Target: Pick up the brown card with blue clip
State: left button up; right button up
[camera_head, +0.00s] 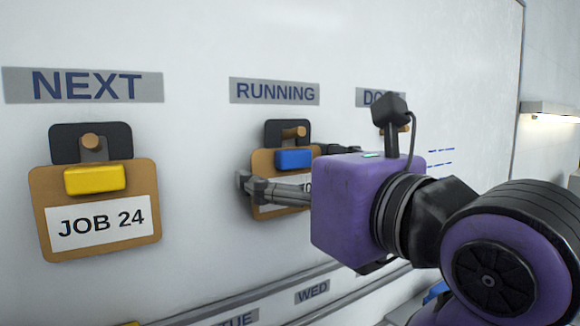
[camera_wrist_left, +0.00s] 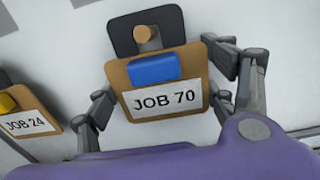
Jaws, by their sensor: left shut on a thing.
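The brown card with the blue clip (camera_head: 293,159) hangs under the RUNNING label on a wooden peg, its black backing at the peg. In the left wrist view the card (camera_wrist_left: 125,75) reads JOB 70 and is nearly upright, slightly tilted. My left gripper (camera_head: 285,172) is shut on the card, with one finger at each side edge. In the left wrist view its fingers (camera_wrist_left: 165,88) stand to the left and right of the card. In the head view the gripper body hides the card's right part. My right gripper is not in view.
A brown card with a yellow clip, JOB 24 (camera_head: 48,215), hangs under the NEXT label (camera_head: 83,86) to the left. A peg under a partly hidden label (camera_head: 367,97) is behind my gripper. A ledge (camera_head: 235,300) runs along the whiteboard below, with day labels.

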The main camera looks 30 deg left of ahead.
pick_arm(q)
jog(key=shift+r, duration=0.1)
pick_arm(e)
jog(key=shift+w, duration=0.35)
pick_arm(q)
jog(key=shift+r, duration=0.1)
jog(key=shift+d, duration=0.25)
jog(key=b+v, duration=0.2)
jog(key=v, duration=1.5)
jog(key=shift+s+d, duration=0.25)
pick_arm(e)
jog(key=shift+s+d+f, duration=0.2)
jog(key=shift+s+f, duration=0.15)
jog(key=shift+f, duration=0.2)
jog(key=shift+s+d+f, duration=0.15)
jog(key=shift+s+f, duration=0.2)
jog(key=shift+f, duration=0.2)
pick_arm(q)
jog(key=shift+r, duration=0.4)
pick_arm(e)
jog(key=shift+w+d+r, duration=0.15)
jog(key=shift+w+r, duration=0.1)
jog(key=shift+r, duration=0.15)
